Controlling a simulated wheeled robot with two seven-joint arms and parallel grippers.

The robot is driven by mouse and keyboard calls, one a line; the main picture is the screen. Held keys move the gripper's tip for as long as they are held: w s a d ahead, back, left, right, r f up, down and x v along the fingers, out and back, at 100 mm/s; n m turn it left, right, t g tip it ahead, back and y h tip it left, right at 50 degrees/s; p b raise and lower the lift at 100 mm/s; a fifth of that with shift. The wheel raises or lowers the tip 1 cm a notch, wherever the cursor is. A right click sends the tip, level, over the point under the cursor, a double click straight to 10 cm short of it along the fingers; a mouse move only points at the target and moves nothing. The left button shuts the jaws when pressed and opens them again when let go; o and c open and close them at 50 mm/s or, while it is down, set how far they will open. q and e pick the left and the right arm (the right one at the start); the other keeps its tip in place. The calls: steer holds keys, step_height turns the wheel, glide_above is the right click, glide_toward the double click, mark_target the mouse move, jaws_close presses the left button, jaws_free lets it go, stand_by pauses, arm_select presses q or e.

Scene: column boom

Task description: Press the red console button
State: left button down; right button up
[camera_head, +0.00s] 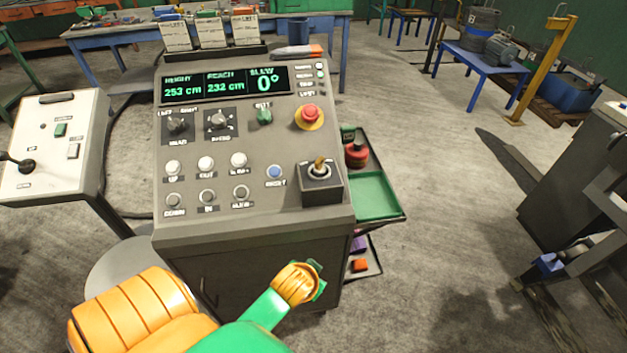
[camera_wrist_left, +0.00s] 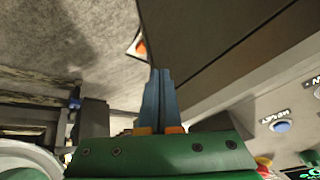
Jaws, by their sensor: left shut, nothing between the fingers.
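The red console button (camera_head: 310,113) is a round mushroom head on a yellow collar, at the upper right of the grey console's sloping top (camera_head: 222,200). In the left wrist view a small red and yellow part of it (camera_wrist_left: 264,161) shows at the lower right, partly hidden by my gripper body. My left gripper (camera_wrist_left: 159,73) is shut and empty, its blue-grey fingers together beside the console's front side. In the head view my left arm comes up from the bottom, its wrist low in front of the console; the fingers are hidden there. My right gripper is not in view.
A joystick (camera_head: 320,172) stands below the button. A blue button (camera_head: 274,172) and several knobs share the panel. A green tray (camera_head: 374,196) juts out at the console's right. A white control box (camera_head: 52,150) stands left.

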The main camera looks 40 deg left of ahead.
arm_select(q)
steer(key=w+a+r+n+t+y, duration=0.1)
steer(key=w+a+r+n+y, duration=0.2)
steer(key=w+r, duration=0.4)
steer(key=w+a+r+n+t+y, duration=0.2)
steer(key=w+a+r, duration=0.4)
steer(key=r, duration=0.4)
steer(key=w+a+r+n+t+y, duration=0.1)
steer(key=w+a+r+n+y, duration=0.3)
steer(key=w+r, duration=0.4)
steer(key=shift+w+a+r+t, duration=0.35)
steer(key=shift+a+r+t, duration=0.1)
steer(key=shift+a, duration=0.3)
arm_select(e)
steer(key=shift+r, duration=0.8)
